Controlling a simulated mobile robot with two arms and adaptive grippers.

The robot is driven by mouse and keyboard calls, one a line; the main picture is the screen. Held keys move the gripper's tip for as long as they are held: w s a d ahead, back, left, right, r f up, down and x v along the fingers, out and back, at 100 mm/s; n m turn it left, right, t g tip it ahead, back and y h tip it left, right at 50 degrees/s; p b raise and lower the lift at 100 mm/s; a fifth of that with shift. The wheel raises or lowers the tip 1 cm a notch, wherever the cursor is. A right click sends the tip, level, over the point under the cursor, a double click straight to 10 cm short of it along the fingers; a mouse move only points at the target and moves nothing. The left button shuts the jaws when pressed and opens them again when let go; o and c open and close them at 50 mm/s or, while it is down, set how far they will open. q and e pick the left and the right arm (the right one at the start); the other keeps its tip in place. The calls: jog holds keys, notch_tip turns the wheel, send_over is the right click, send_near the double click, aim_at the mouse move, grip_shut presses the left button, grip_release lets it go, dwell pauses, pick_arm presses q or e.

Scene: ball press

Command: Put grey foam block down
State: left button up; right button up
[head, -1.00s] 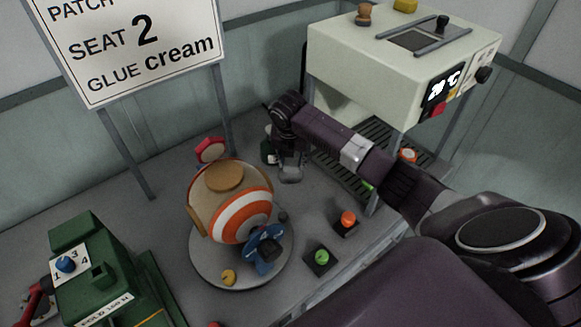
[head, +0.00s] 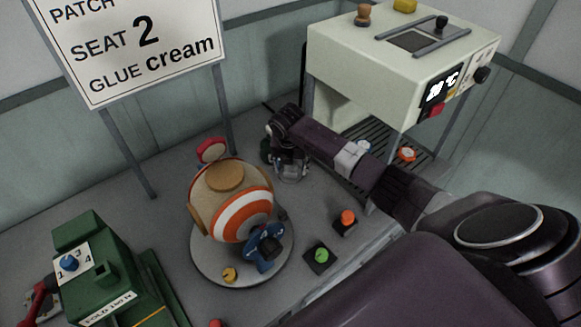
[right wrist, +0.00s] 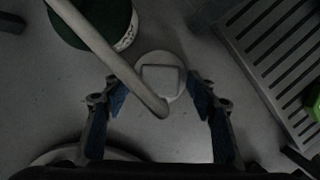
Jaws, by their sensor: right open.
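My right gripper (head: 290,168) hangs over the bench between the striped ball and the white machine. In the right wrist view the right gripper (right wrist: 157,92) is open, its two blue-padded fingers spread apart. A pale grey square block (right wrist: 160,76), which looks like the foam block, lies between and just beyond the fingertips, with gaps on both sides. It appears to rest on a round pale piece (right wrist: 146,60). A pale rod (right wrist: 105,55) crosses the view and ends at the block's near edge. My left gripper is not in view.
A striped ball (head: 243,213) sits on a round turntable (head: 210,265). A dark green container (right wrist: 75,25) stands close to the right gripper. The white machine (head: 360,65) and a slatted rack (right wrist: 275,60) are to the right. Orange (head: 347,217) and green (head: 321,255) buttons stand in front.

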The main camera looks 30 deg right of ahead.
jog(key=b+v, duration=0.1)
jog(key=v, duration=1.1)
jog(key=shift+r, duration=0.2)
